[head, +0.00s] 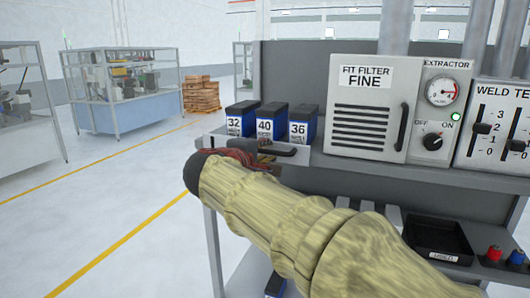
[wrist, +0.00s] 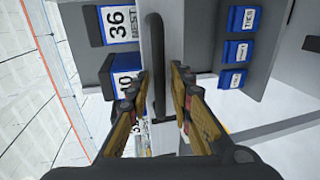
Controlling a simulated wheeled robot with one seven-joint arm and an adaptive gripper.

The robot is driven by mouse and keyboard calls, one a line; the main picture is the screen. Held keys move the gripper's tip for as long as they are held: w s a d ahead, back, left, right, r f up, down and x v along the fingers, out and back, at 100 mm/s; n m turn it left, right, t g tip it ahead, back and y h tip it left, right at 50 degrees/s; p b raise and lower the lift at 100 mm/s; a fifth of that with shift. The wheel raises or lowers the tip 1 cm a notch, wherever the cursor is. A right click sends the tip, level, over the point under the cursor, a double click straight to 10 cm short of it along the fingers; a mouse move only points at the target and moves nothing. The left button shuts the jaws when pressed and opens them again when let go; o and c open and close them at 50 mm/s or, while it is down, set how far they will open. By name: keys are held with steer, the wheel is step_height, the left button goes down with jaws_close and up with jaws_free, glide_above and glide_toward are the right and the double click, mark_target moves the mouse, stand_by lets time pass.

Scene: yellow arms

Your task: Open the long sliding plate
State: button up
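The long plate (head: 350,167) looks like the grey front strip along the shelf edge, below the panels. In the wrist view the plate (wrist: 190,35) runs up and down the picture. Its dark bar handle (head: 288,150) sticks out near the left end, and the handle also shows in the wrist view (wrist: 154,45). My gripper (wrist: 156,78) is open, with one finger on each side of the handle and gaps visible on both sides. In the head view my gripper (head: 258,153) is at the handle, partly hidden by my yellow-sleeved arm.
Three blue-and-black boxes marked 32, 40 (head: 270,122) and 36 stand on the shelf just behind the handle. A filter door (head: 368,105) and a gauge panel (head: 440,110) stand to the right. A black tray (head: 437,238) lies on the lower surface.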

jaws_close()
stand_by(0.6)
